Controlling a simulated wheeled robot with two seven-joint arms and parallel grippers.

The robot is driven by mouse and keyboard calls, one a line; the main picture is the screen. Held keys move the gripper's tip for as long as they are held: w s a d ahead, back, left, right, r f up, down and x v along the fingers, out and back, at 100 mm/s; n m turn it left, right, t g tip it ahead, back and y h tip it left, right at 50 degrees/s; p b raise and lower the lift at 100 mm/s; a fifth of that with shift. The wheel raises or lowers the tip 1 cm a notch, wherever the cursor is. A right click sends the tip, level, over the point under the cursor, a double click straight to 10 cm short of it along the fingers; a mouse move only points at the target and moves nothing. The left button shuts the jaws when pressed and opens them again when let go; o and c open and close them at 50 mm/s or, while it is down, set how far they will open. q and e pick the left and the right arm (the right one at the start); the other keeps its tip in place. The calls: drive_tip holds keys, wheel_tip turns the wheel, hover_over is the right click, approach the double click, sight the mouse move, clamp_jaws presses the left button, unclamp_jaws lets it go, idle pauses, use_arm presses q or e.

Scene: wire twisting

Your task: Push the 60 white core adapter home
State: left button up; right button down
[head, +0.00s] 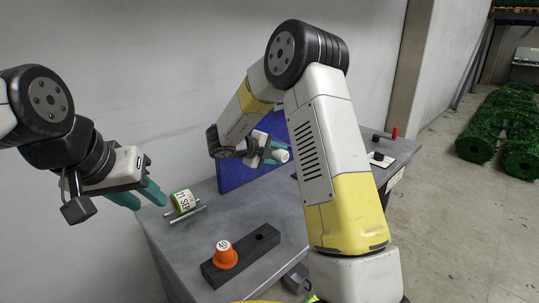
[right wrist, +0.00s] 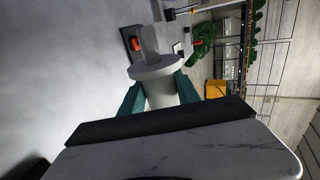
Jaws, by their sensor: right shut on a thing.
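The white core adapter (head: 281,156) is held in my right gripper (head: 268,155), in front of the blue panel and above the table. In the right wrist view the white adapter (right wrist: 159,90) has a wide flange and sits between the two teal fingers of my right gripper (right wrist: 160,95). I cannot read a number on it. My left gripper (head: 139,196) is open and empty at the left, its teal fingers apart and close to a green and white roll (head: 183,202) marked "21 SEP".
A black block (head: 262,243) with an open hole holds an orange adapter (head: 225,256) marked "40" on the grey table (head: 180,246). The blue panel (head: 238,168) stands at the back. My right arm hides part of the table. A small red item (head: 395,133) is at the far right.

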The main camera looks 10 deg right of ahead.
drive_tip(key=shift+w+a, duration=0.5)
drive_tip(key=shift+w, duration=0.25)
drive_tip(key=shift+w+a, duration=0.45)
drive_tip(key=shift+w, duration=0.25)
drive_tip(key=shift+w+a, duration=0.5)
drive_tip(key=shift+w, duration=0.25)
drive_tip(key=shift+w+a, duration=0.1)
drive_tip(key=shift+w, duration=0.05)
drive_tip(key=shift+w+a, duration=0.2)
drive_tip(key=shift+w, duration=0.05)
drive_tip(key=shift+w+a, duration=0.4)
drive_tip(key=shift+w, duration=0.25)
drive_tip(key=shift+w+a, duration=0.4)
drive_tip(key=shift+w, duration=0.25)
drive_tip(key=shift+s+d, duration=0.5)
drive_tip(key=shift+s, duration=0.25)
drive_tip(key=shift+s+d, duration=0.45)
drive_tip(key=shift+s, duration=0.25)
drive_tip(key=shift+w+a, duration=0.55)
drive_tip(key=shift+w, duration=0.2)
drive_tip(key=shift+w+a, duration=0.5)
drive_tip(key=shift+w, duration=0.25)
idle(1.1)
